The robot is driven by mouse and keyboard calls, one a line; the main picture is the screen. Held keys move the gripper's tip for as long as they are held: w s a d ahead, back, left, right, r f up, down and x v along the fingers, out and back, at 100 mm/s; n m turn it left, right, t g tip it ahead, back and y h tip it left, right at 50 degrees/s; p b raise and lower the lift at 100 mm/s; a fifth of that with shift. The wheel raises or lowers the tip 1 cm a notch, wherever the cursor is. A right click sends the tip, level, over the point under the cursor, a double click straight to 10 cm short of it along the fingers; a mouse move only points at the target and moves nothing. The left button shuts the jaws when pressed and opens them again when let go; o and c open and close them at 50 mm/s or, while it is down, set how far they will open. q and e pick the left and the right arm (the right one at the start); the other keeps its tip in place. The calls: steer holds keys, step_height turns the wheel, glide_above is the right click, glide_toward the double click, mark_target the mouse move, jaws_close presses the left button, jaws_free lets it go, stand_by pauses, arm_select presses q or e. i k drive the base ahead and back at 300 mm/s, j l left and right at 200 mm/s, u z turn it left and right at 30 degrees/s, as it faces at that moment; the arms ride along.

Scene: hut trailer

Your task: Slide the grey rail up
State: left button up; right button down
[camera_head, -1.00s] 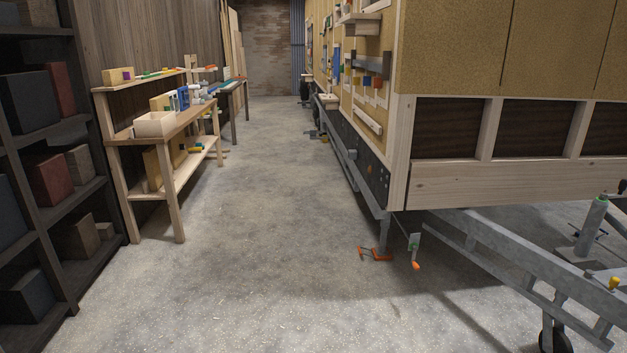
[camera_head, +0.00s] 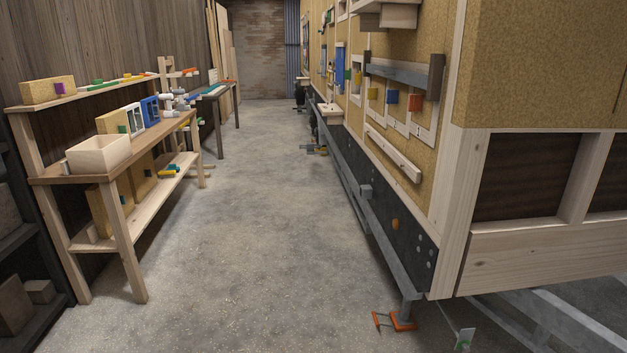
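A grey rail (camera_head: 400,74) is mounted on the trailer's long tan side wall, at the upper right of the head view. It runs lengthwise along the wall, with its near end by a darker upright end piece. Several coloured blocks, including a blue block (camera_head: 391,97) and an orange block (camera_head: 416,103), sit just below it on a pale panel. Neither of my grippers is in view, and nothing is seen touching the rail.
A wooden workbench (camera_head: 150,131) with a wooden box (camera_head: 98,154) stands along the left wall. The concrete aisle (camera_head: 240,220) between bench and trailer is clear. An orange-handled clamp (camera_head: 402,320) lies low by the trailer's near corner. Dark shelves (camera_head: 45,255) stand at the left.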

mark_target(419, 80)
steer(key=i, duration=1.6)
steer(key=i+j, duration=0.1)
steer(key=i, duration=1.5)
steer(key=l+z, duration=0.05)
steer(key=l, duration=0.05)
